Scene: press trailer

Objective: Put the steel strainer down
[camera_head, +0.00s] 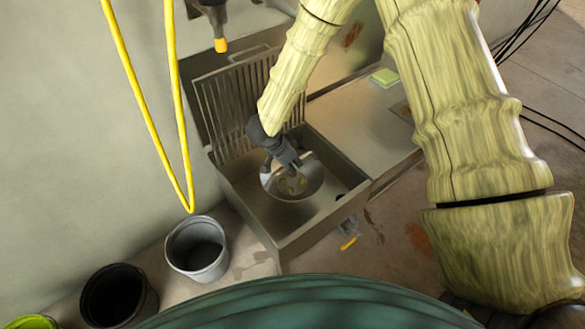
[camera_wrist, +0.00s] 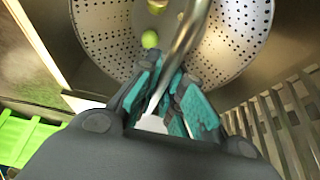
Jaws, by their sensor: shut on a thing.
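The steel strainer (camera_head: 312,182) is a round, shiny bowl inside the steel sink basin (camera_head: 245,205). In the wrist view its perforated wall (camera_wrist: 238,42) fills the top, and a few small yellow-green round things (camera_wrist: 150,39) lie in it. My gripper (camera_head: 291,163) reaches down over the strainer from its far left side. In the wrist view my gripper (camera_wrist: 172,78) is shut on the strainer's metal handle, which runs between the teal finger pads. The underside of the strainer is hidden, so I cannot tell whether it touches the basin floor.
A ribbed steel drainboard (camera_head: 225,105) stands behind the basin. A green sponge (camera_head: 384,77) lies on the counter (camera_head: 355,115) to the right. A grey bucket (camera_head: 197,262) and a black bucket (camera_head: 120,295) stand left of the basin. A yellow hose (camera_head: 140,90) hangs at left.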

